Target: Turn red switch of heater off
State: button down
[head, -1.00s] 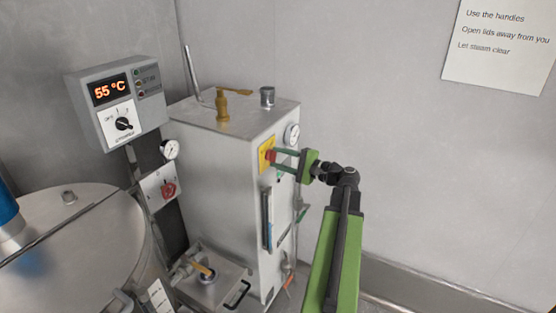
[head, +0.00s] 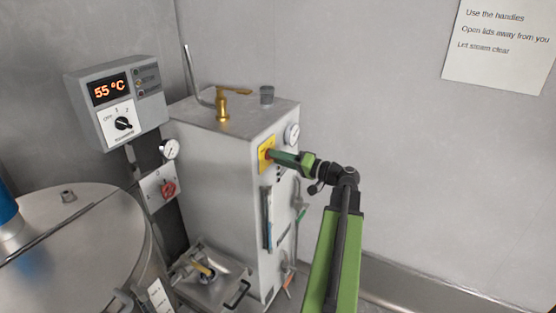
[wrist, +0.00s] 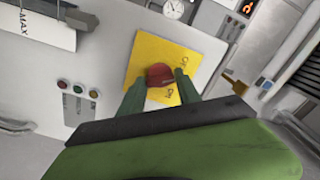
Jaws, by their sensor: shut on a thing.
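The heater (head: 215,170) is a tall metal box in the head view, with a yellow plate (head: 264,146) on its right-hand face. The plate also shows in the wrist view (wrist: 150,52), tilted in the picture. The red switch (wrist: 159,74) sits on this plate, between my two green fingers. My gripper (head: 272,156) reaches the plate from the right and is shut on the red switch. In the head view the fingers overlap and hide most of the switch. In the wrist view the fingers partly cover the plate's lettering.
A pressure gauge (head: 292,133) is above the plate. A control box (head: 118,97) reading 55 °C stands left, with another red knob (head: 168,189) on a panel below it. A round lidded vessel (head: 75,240) fills the lower left.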

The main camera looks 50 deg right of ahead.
jog(key=shift+n, duration=1.1)
jog(key=c, duration=0.8)
grip_release()
jog(key=shift+c, duration=0.2)
jog(key=v, duration=1.7)
jog(key=shift+s, duration=0.3)
